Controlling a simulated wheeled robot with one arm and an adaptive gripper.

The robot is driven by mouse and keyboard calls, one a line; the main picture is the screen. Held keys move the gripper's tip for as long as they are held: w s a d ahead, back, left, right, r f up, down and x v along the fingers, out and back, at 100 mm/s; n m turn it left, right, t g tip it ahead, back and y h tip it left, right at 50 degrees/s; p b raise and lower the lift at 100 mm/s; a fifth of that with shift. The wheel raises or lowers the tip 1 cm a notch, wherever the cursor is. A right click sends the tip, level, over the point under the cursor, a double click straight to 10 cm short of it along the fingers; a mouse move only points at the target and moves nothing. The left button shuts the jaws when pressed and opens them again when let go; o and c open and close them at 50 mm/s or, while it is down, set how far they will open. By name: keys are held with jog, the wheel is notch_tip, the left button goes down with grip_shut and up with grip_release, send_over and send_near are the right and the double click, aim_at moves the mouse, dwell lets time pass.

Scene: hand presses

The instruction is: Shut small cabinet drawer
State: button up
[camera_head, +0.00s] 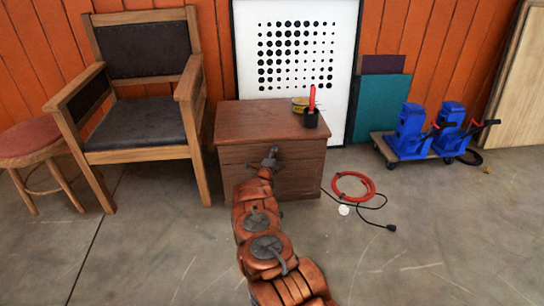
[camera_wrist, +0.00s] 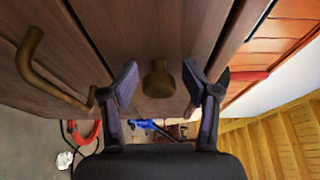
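The small cabinet (camera_head: 298,170) is a brown wooden box standing against the wall in the head view. My gripper (camera_head: 271,158) is at its front, near the upper drawer, and partly hides it. In the wrist view the drawer front (camera_wrist: 150,30) fills the upper middle and carries a round brass knob (camera_wrist: 158,80). My gripper (camera_wrist: 162,75) is open, with one finger on each side of the knob and visible gaps to it. A bent brass bar handle (camera_wrist: 45,75) sits on the neighbouring front at left. I cannot tell how far the drawer sticks out.
A pot with a red item (camera_head: 311,110) stands on the cabinet top. A wooden armchair (camera_head: 140,100) is close on the left. A red coiled hose (camera_head: 353,187) and black cable lie on the floor at right. Blue presses (camera_head: 412,130) stand farther right. The front floor is clear.

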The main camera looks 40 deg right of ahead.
jog(key=v, duration=1.1)
jog(key=shift+s+a, duration=0.2)
jog(key=shift+a, duration=0.15)
jog(key=shift+r, duration=0.15)
dwell(0.4)
